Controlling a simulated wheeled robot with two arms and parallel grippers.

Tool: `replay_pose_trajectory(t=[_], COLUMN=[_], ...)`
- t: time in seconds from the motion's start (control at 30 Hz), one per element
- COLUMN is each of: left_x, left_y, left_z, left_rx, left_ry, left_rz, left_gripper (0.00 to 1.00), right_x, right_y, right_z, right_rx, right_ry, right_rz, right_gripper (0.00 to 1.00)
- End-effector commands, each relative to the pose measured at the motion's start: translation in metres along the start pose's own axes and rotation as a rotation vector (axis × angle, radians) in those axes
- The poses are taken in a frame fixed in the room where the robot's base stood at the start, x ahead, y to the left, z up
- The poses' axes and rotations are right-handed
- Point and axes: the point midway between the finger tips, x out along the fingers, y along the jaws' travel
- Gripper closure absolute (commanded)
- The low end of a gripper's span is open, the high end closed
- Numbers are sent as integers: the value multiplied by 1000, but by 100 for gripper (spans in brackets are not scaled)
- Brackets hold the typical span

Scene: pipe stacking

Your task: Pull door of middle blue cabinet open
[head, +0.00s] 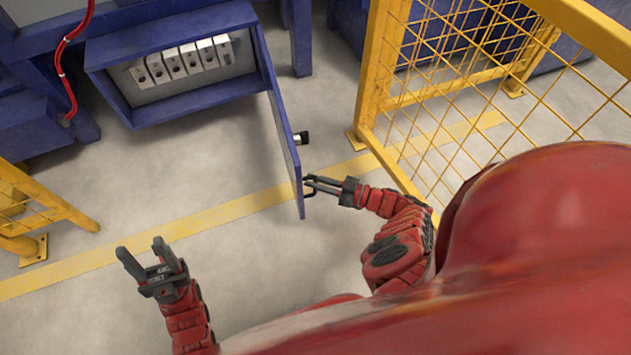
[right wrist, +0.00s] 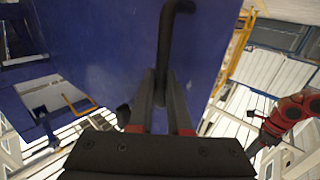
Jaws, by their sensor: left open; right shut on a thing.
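The blue cabinet (head: 165,62) stands at the upper middle of the head view. Its door (head: 277,122) is swung wide open, sticking out toward me on the cabinet's right side. My right gripper (head: 310,186) is at the door's outer face near its free edge, shut on the black door handle. In the right wrist view the dark bent handle (right wrist: 166,45) runs down between the fingers of the right gripper (right wrist: 163,88), against the blue door panel. My left gripper (head: 146,250) is open and empty, apart from the cabinet, at the lower left.
A row of several light grey switch blocks (head: 180,62) is inside the cabinet. A yellow mesh fence (head: 470,75) stands close to my right arm. Another yellow fence (head: 40,210) is at the left. A red cable (head: 62,60) hangs left of the cabinet. The floor between is clear.

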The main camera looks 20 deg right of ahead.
Motion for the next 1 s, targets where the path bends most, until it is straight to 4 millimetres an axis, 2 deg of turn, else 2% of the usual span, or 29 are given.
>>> replay_pose_trajectory(t=[0.23, 0.27, 0.4, 0.77, 0.87, 1.0], left_x=[0, 0, 0, 0, -1, -4], left_y=[0, 0, 0, 0, 1, 2], left_z=[0, 0, 0, 0, 0, 1], left_rx=[0, 0, 0, 0, -1, -3], left_ry=[0, 0, 0, 0, 0, 0], left_rz=[0, 0, 0, 0, 2, 7], left_gripper=[50, 50, 50, 50, 50, 50], right_x=[1, 1, 0, -2, -10, -32], right_y=[2, 2, 2, 1, 1, 1], right_z=[-1, -1, -1, 0, 0, 2], right_rx=[-3, -3, -3, -2, -2, -1], right_ry=[0, 0, 0, 0, 0, -2], right_rz=[4, 5, 3, 2, 2, 4], right_gripper=[100, 80, 55, 54, 54, 54])
